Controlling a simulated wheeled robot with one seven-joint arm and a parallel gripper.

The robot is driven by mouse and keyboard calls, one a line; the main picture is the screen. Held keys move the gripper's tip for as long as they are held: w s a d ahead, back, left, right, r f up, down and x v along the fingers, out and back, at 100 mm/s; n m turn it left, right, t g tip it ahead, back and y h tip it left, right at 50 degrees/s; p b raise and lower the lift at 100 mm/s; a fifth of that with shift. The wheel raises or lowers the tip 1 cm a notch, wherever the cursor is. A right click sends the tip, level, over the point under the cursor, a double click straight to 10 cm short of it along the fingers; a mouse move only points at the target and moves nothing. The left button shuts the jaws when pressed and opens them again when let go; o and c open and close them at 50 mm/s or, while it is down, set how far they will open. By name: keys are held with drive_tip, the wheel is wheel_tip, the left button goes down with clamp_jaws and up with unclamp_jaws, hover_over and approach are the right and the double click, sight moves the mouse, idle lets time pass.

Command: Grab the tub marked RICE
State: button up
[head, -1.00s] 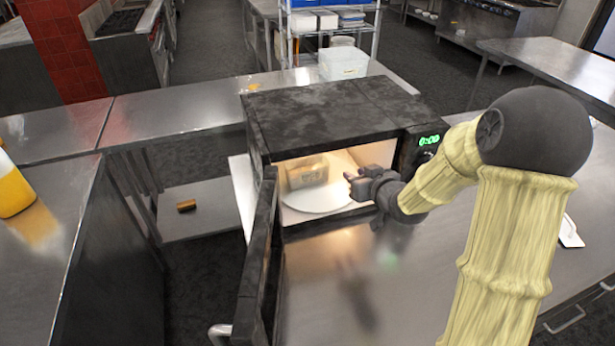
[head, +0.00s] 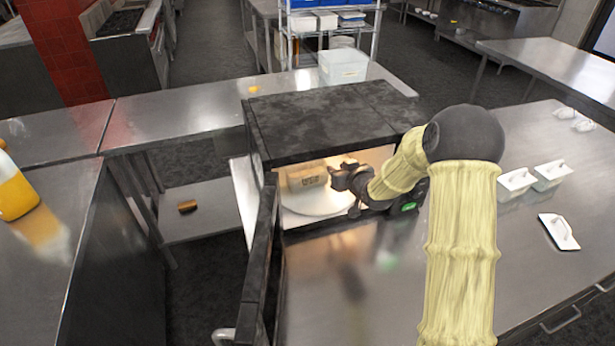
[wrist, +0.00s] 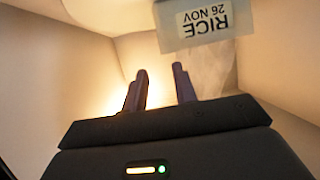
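The RICE tub (head: 306,177) stands inside the lit microwave (head: 322,122), toward the left of its white turntable (head: 318,203). In the wrist view the tub (wrist: 208,40) is translucent, with a pale label reading RICE, 26 NOV upside down. My gripper (head: 342,177) has reached into the microwave opening and is just right of the tub. In the wrist view the two fingers of my gripper (wrist: 158,80) are apart with nothing between them. The tub is ahead of the fingertips, and I cannot tell how wide the remaining gap is.
The microwave door (head: 262,250) hangs open at the left of the opening. Two white lidded containers (head: 533,178) and a white lid with a handle (head: 559,231) lie on the steel counter (head: 400,290) at the right. The counter before the microwave is clear.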

drive_tip(key=shift+x, duration=0.95)
drive_tip(key=shift+w+a+p, duration=0.35)
drive_tip(key=shift+w+p, duration=0.1)
drive_tip(key=shift+p, duration=0.05)
drive_tip(key=p+x, duration=0.1)
drive_tip(key=x, duration=0.3)
drive_tip(key=shift+f, duration=0.1)
drive_tip(key=shift+a, duration=0.1)
drive_tip(key=shift+c, duration=0.2)
clamp_jaws()
idle(0.6)
